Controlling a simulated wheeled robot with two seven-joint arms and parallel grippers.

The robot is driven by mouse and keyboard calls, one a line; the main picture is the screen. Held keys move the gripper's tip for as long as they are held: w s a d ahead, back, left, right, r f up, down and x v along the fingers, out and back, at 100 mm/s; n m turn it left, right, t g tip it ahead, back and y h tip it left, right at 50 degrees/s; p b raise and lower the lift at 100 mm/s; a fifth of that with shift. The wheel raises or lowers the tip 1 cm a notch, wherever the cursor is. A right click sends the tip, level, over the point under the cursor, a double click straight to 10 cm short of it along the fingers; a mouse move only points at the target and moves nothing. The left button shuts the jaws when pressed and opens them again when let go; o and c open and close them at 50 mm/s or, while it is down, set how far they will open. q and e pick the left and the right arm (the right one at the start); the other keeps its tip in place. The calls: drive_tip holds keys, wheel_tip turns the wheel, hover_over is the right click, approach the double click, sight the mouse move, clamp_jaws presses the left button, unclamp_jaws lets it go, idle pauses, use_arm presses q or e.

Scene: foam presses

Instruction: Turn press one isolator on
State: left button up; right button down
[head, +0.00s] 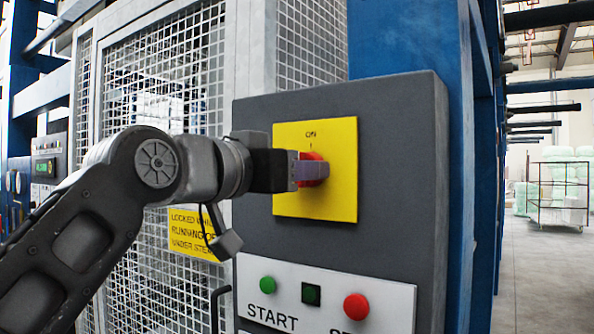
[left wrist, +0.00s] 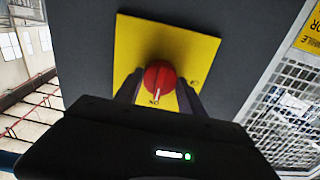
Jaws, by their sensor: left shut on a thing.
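The press one isolator is a red rotary knob (head: 313,157) on a square yellow plate (head: 340,195), set in a dark grey panel. The word ON is printed above the knob. My left gripper (head: 308,172) reaches in from the left and is shut on the knob, hiding much of it. In the left wrist view the red knob (left wrist: 160,78) sits between the two dark fingers (left wrist: 160,92). A pale mark on the knob points toward the lower edge of that picture. My right gripper is not in view.
Below the isolator is a white strip with a green START button (head: 267,284), a dark square (head: 311,293) and a red button (head: 356,307). A wire mesh guard (head: 180,75) with a yellow sign (head: 190,235) stands behind my arm.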

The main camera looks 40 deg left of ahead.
use_arm(q)
drive_tip(key=shift+f, duration=0.1)
drive_tip(key=o, duration=1.4)
drive_tip(key=shift+c, duration=0.2)
drive_tip(key=s+b, duration=0.1)
drive_tip(key=s, duration=0.6)
drive_tip(key=shift+s+b, duration=0.35)
drive_tip(key=shift+s, duration=0.05)
drive_tip(key=shift+d, duration=0.1)
